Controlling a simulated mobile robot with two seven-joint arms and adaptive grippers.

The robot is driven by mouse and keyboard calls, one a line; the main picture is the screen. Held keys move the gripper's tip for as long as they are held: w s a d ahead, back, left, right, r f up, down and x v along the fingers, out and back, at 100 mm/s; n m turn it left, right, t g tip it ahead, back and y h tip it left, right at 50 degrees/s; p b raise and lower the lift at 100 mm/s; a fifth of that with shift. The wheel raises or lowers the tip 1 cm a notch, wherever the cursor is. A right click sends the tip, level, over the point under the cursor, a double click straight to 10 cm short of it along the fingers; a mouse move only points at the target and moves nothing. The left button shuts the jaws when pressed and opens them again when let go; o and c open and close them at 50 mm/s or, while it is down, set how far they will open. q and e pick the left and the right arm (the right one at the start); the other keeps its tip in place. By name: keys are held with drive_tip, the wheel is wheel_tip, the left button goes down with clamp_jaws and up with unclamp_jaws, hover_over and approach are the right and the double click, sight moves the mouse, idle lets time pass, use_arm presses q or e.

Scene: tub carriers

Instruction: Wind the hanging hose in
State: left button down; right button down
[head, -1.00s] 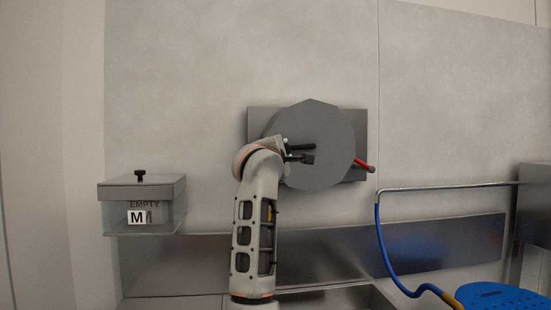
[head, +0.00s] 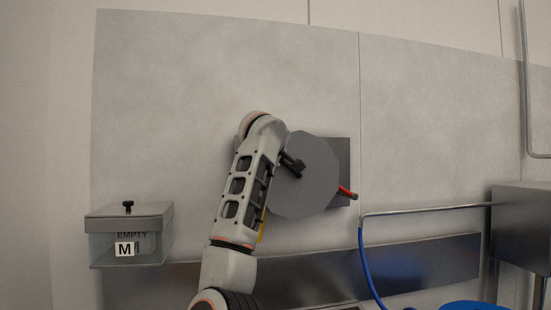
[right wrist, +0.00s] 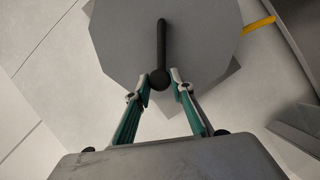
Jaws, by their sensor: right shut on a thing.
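The hose reel is a grey many-sided disc (head: 305,175) on a metal wall plate (head: 342,150). A red-tipped piece (head: 347,192) sticks out at its right. My right gripper (right wrist: 163,88) is shut on the round black knob (right wrist: 159,78) of the crank (right wrist: 162,40), in front of the disc. In the head view its fingers are mostly hidden by my arm. A yellow length (head: 262,231), likely the hanging hose, shows beside my forearm below the reel; a yellow piece (right wrist: 258,25) also shows in the right wrist view. My left gripper is out of view.
A lidded clear box (head: 128,235) marked EMPTY and M is on the wall at left. A metal rail (head: 430,209) with a blue hose (head: 368,265), a blue round top (head: 472,305) and a grey cabinet (head: 525,215) are at right.

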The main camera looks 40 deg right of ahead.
drive_tip(key=shift+d+r, duration=0.1)
drive_tip(key=shift+r, duration=0.2)
idle(0.4)
drive_tip(key=c, duration=1.8)
unclamp_jaws()
drive_tip(key=shift+o, duration=0.2)
drive_tip(key=v, duration=0.7)
drive_tip(key=shift+s, duration=0.25)
